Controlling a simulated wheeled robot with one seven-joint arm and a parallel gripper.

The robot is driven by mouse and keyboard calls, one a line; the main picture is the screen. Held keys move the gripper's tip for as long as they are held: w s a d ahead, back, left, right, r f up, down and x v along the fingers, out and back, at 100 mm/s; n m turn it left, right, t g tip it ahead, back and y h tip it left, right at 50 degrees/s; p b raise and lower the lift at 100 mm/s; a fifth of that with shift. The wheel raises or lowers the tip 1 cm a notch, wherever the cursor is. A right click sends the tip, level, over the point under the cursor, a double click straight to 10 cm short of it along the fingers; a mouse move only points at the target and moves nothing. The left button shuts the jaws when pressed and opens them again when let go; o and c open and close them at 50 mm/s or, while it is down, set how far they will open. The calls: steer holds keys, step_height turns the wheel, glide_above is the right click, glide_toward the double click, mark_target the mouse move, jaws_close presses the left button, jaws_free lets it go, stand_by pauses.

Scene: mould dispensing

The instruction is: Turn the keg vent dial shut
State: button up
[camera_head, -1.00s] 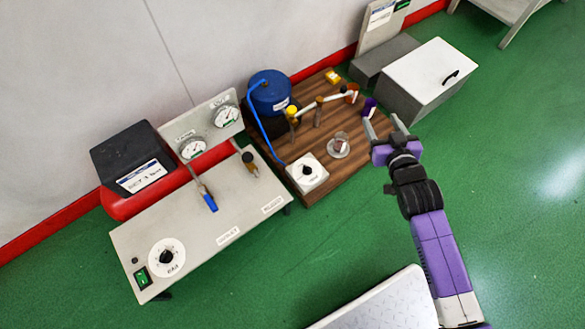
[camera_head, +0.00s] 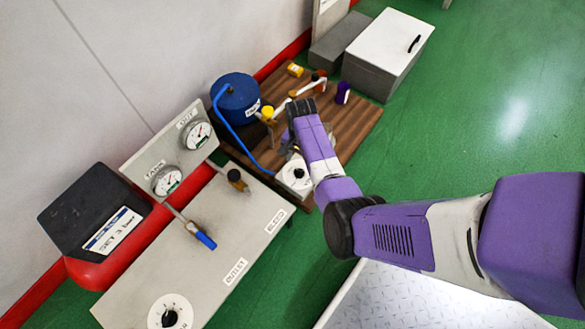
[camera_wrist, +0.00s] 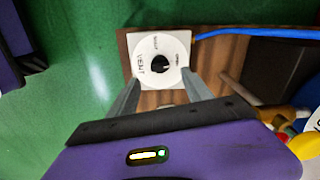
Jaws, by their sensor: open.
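The keg vent dial is a white square plate with a round scale and a black knob. In the wrist view the vent dial (camera_wrist: 160,62) lies just beyond my fingertips, its knob between their lines. In the head view the dial (camera_head: 296,177) sits at the near corner of the wooden board, partly behind my arm. My gripper (camera_wrist: 163,85) is open and empty, its two grey fingers apart on either side of the knob's line. Whether the fingers reach down beside the knob cannot be told. The blue keg (camera_head: 237,99) stands at the board's back left, with a blue hose running to the dial.
A grey panel (camera_head: 210,245) with gauges, a blue-handled valve (camera_head: 200,236) and another dial (camera_head: 170,314) lies left of the board. A purple cup (camera_head: 343,92) and a yellow-topped fitting (camera_head: 268,113) stand on the board. A white-lidded box (camera_head: 390,50) is behind.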

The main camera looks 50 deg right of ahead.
mark_target(299, 171)
step_height(299, 171, down, 8)
steer(key=b, duration=0.5)
steer(key=shift+r, duration=0.1)
steer(key=shift+s, duration=0.1)
jaws_close()
